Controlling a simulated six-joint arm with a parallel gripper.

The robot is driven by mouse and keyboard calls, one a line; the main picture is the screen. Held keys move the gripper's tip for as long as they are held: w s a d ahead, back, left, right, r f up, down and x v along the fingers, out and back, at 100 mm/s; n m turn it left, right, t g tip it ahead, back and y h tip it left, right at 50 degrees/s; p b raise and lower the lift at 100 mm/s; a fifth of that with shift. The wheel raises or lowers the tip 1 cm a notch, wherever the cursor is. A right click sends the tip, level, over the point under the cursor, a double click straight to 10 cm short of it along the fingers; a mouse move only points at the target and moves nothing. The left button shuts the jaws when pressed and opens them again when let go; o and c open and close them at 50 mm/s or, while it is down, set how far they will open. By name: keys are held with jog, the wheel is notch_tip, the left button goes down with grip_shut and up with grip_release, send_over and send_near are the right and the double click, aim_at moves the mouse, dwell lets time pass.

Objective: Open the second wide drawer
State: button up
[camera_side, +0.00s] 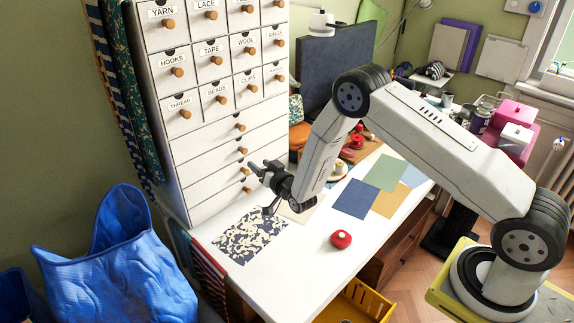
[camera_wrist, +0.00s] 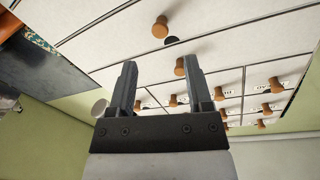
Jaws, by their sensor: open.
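The white drawer cabinet (camera_side: 205,150) stands at the back left of the table. Below its small labelled drawers are several wide drawers, each with a round wooden knob. The second wide drawer from the top (camera_side: 215,162) looks shut, with its knob (camera_side: 243,150) in the middle. My gripper (camera_side: 258,188) is open and empty, in front of the lower wide drawers, below that knob in the picture. In the wrist view, my gripper (camera_wrist: 160,64) faces the cabinet upside down. One knob (camera_wrist: 179,66) shows between the fingers, another (camera_wrist: 160,27) beyond the tips. I cannot tell which drawers these belong to.
A patterned cloth (camera_side: 248,236), coloured sheets (camera_side: 355,199) and a red round object (camera_side: 341,239) lie on the white table (camera_side: 300,262). A blue bag (camera_side: 115,265) stands at left. A dark panel (camera_side: 338,68) is behind my arm. The table's front middle is clear.

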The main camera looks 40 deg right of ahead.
aim_at(245, 153)
jog(key=shift+w+d, duration=0.25)
jog(key=shift+w, duration=1.65)
jog(key=shift+w+d, duration=0.2)
jog(key=shift+w, duration=1.7)
grip_shut()
